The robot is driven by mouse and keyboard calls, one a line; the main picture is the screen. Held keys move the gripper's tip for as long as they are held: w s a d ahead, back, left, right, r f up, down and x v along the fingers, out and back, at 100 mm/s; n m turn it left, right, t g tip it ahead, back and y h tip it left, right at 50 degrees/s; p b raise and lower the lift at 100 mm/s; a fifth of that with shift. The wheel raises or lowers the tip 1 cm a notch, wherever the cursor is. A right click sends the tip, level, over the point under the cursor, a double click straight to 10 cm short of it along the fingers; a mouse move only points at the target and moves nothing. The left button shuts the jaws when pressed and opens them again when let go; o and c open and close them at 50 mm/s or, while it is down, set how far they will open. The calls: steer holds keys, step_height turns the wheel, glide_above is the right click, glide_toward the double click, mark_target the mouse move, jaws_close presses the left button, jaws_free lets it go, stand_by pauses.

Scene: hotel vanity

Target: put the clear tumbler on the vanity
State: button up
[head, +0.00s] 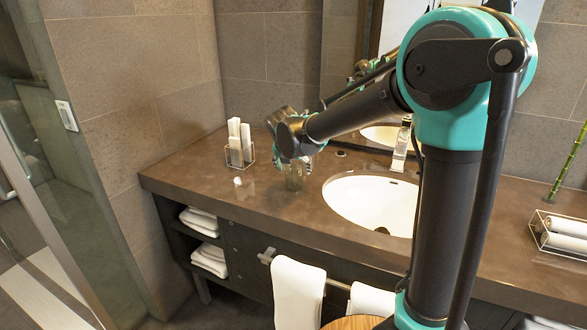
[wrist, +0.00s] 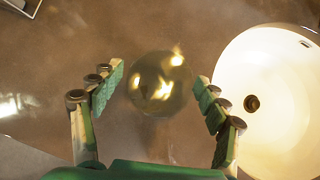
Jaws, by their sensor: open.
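The clear tumbler (head: 294,179) appears to stand upright on the brown vanity top (head: 200,183), left of the sink, just below my gripper (head: 290,158). Its upper part is hidden by the gripper in the head view. In the wrist view the tumbler (wrist: 162,84) shows from above as a round, shiny glass with bright reflections. My gripper (wrist: 158,80) is open, with one finger on each side of the tumbler. Gaps show between the glass and both fingers. I cannot tell how far down the fingers reach beside it.
The white sink (head: 372,204) with its faucet (head: 402,146) lies close right of the tumbler. A clear holder with white items (head: 239,143) stands at the back left. A small white object (head: 238,181) lies left of the tumbler. The counter's left front is mostly clear.

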steer(key=d+v, duration=0.1)
steer(key=v, duration=1.1)
steer(key=shift+a+r, duration=0.2)
steer(key=shift+a, duration=0.25)
